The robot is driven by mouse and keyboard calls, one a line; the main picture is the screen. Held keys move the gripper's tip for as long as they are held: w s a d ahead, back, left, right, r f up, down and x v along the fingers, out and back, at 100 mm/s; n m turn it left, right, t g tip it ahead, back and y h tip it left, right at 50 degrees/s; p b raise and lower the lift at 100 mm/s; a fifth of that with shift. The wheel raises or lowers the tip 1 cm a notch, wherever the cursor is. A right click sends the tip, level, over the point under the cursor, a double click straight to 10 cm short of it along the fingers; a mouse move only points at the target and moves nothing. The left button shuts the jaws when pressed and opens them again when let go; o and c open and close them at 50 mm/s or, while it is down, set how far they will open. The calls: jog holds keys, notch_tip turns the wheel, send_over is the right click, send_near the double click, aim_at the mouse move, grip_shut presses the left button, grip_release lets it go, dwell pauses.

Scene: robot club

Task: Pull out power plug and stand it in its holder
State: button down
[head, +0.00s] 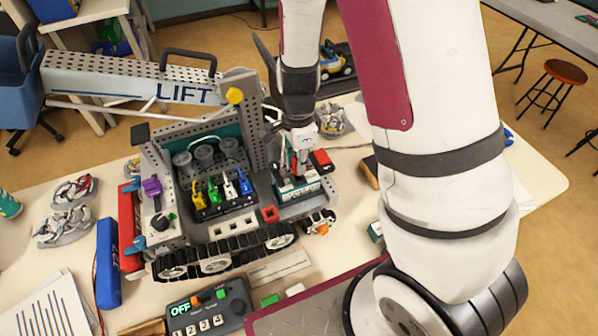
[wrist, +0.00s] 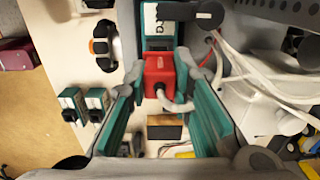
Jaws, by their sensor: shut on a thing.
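The red power plug (wrist: 160,76) shows in the wrist view, between the teal-lined fingers of my gripper (wrist: 160,78). A white cable bends out of its near end. The plug lies against a teal and white battery block (wrist: 165,22); whether it is still seated there cannot be told. In the head view my gripper (head: 300,158) points down over the battery block (head: 298,189) on the deck of the tracked robot, and the fingers largely hide the plug. A small red square frame (head: 270,213), possibly the holder, is on the deck to the left of the battery.
The tracked robot (head: 215,262) carries a grey LIFT boom (head: 135,82) and a row of coloured plugs (head: 222,189). A control box (head: 208,306) reading OFF stands in front. A blue case (head: 108,263) lies at left. Loose white cables (wrist: 275,88) run right of my fingers.

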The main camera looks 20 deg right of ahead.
jog(key=shift+r+p, duration=0.55)
jog(key=shift+r, duration=0.3)
jog(key=shift+r+p, duration=0.55)
jog(key=shift+r, duration=0.35)
